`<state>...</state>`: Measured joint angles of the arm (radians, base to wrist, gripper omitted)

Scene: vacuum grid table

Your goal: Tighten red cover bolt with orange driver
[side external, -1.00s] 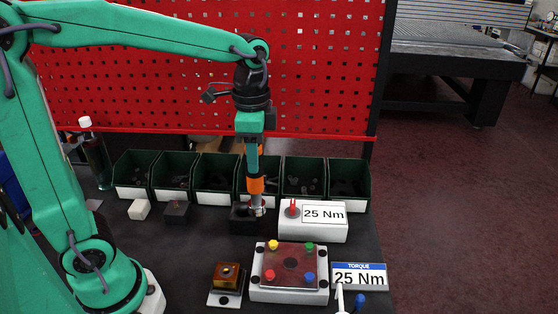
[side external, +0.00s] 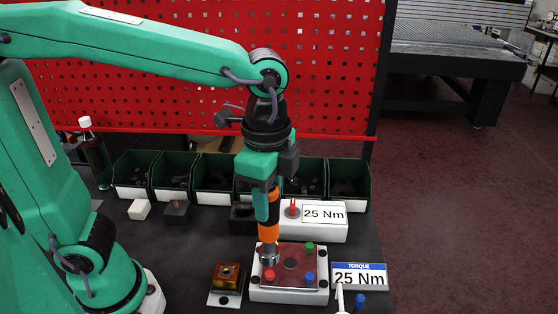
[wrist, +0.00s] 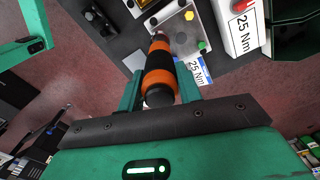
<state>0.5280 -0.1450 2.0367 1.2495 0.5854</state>
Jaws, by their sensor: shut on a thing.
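My gripper (side external: 268,203) is shut on the orange and black driver (side external: 270,230), which points down, slightly tilted. In the wrist view the driver (wrist: 158,76) lies between both fingers. Its silver socket end is over the left side of the reddish cover (side external: 298,257) on a white block. The red cover bolt (side external: 269,274) stands at the cover's front left, just below the socket in the picture. I cannot tell whether they touch. A green bolt (side external: 309,246) and a blue bolt (side external: 309,277) stand on the right. The yellow bolt is hidden behind the driver.
A blue-and-white torque sign (side external: 360,275) reads 25 Nm, right of the block. A white box (side external: 325,232) with a 25 Nm label and red prongs stands behind. A small brown-topped fixture (side external: 227,276) is on the left. Green bins (side external: 174,175) line the back.

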